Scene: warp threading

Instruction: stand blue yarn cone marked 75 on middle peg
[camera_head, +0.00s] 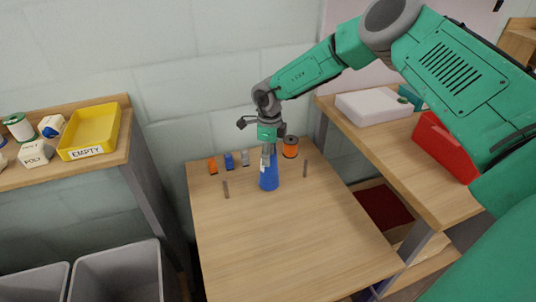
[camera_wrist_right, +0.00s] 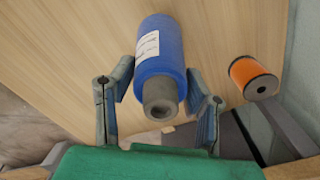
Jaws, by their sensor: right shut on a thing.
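The blue yarn cone (camera_head: 268,180) is upright near the middle of the table, with its grey top end towards my right gripper (camera_head: 267,150). The right gripper comes from above and is shut on the cone's upper part. In the right wrist view the cone (camera_wrist_right: 165,45) lies between the two fingers (camera_wrist_right: 160,95), with a white label on its side whose marking I cannot read. Two thin pegs show, a left one (camera_head: 226,189) and a right one (camera_head: 305,168). The middle peg is not visible; I cannot tell whether the cone is around it. My left gripper is not in view.
An orange spool (camera_head: 290,147) stands behind the cone at the right. Small orange (camera_head: 212,166), blue (camera_head: 229,161) and grey (camera_head: 245,158) pieces stand along the back left. The table's front (camera_head: 290,250) is clear. A yellow tray (camera_head: 118,136) sits on the left shelf.

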